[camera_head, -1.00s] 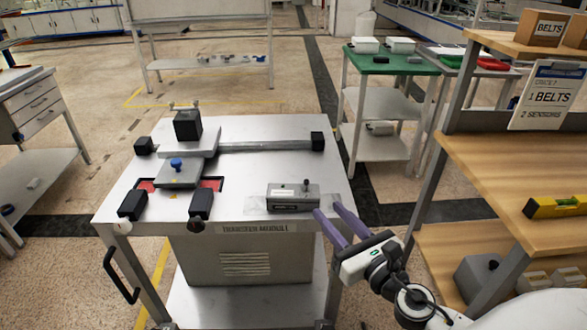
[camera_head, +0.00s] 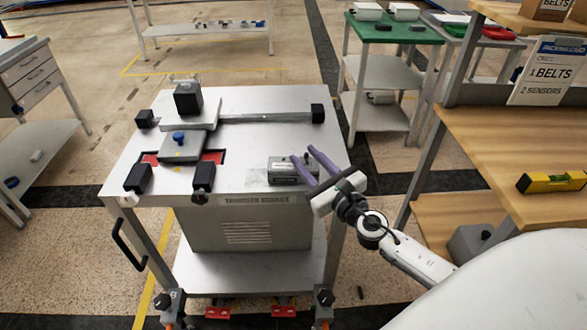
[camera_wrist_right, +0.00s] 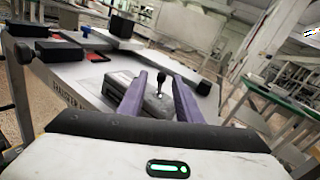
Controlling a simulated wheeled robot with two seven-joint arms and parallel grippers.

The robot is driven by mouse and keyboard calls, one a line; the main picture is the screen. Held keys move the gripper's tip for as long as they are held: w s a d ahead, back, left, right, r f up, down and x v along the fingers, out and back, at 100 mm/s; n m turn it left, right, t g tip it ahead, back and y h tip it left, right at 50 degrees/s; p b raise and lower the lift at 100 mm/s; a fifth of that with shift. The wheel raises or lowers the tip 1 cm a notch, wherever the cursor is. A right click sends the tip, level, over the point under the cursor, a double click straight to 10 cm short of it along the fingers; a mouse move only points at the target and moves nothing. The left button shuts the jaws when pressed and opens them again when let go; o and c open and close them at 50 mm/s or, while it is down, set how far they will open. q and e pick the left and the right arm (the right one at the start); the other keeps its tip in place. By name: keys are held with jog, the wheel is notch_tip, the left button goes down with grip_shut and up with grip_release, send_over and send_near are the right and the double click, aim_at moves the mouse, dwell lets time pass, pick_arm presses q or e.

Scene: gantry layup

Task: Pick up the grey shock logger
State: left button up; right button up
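The grey shock logger (camera_head: 281,171), a grey box with a small black knob on top, lies near the right front part of the white cart top (camera_head: 265,145). My right gripper (camera_head: 303,154) is open, and its two purple fingers reach over the logger's right end in the head view. In the right wrist view the logger (camera_wrist_right: 122,78) and its knob show between and beyond the spread fingers (camera_wrist_right: 160,84). I cannot tell whether the fingers touch it. They hide part of its right side. My left gripper is not in view.
A grey slide assembly with black blocks (camera_head: 187,98) and a blue knob (camera_head: 178,137) stands left on the cart. A wooden bench (camera_head: 480,150) with a yellow level (camera_head: 552,182) stands at the right. A green-topped table (camera_head: 395,32) is behind.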

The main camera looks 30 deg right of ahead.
jog(key=shift+w, duration=0.3)
grip_shut()
jog(key=shift+r, duration=0.1)
